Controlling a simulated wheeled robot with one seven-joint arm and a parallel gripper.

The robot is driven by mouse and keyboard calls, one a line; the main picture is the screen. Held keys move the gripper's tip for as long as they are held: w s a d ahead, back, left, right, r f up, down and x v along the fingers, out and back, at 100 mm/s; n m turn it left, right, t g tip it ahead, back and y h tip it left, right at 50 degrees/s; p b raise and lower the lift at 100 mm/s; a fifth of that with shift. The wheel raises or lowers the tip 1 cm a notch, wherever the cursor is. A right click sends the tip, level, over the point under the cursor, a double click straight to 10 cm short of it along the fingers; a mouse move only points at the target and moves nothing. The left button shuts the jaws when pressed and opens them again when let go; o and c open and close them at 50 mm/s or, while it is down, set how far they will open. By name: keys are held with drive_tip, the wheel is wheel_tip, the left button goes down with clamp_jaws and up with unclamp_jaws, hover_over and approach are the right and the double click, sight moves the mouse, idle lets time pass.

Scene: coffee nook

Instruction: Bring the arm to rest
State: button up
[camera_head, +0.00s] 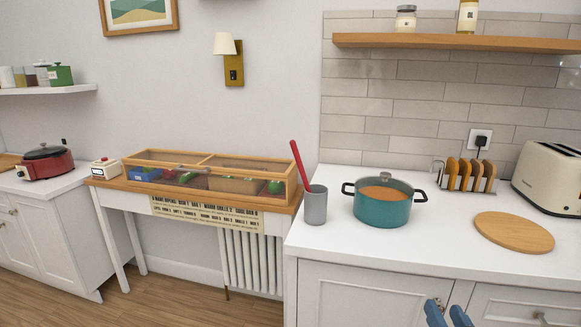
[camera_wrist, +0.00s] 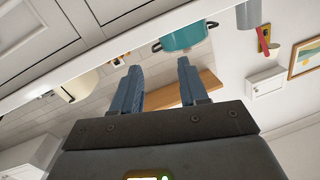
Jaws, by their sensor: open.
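My gripper (camera_head: 447,312) shows at the bottom edge of the head view, in front of the white cabinet doors and below the counter top. Its two blue fingers are apart, with nothing between them. In the wrist view, my gripper (camera_wrist: 161,75) also shows open and empty, and the room appears upside down. The rest of my arm is out of the head view.
On the counter (camera_head: 330,240) stand a teal pot (camera_head: 382,208), a grey holder (camera_head: 315,207) with a red-handled utensil, a round wooden board (camera_head: 513,232), a toast rack (camera_head: 468,176) and a toaster (camera_head: 550,178). A glass-topped case (camera_head: 205,183) stands left.

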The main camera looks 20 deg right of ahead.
drive_tip(key=s+a+f+n+y, duration=0.2)
drive_tip(key=s+a+f+y, duration=0.1)
drive_tip(key=s+a, duration=1.15)
drive_tip(key=s+a+r+n+y, duration=0.1)
drive_tip(key=s+r+n+y, duration=0.1)
drive_tip(key=s, duration=0.6)
drive_tip(key=s+a+r+n+g+y, duration=0.1)
drive_tip(key=s+a+r+n+y, duration=0.1)
drive_tip(key=s, duration=0.7)
drive_tip(key=shift+a+r+n, duration=0.2)
drive_tip(key=shift+r+n, duration=0.4)
drive_tip(key=shift+r, duration=0.35)
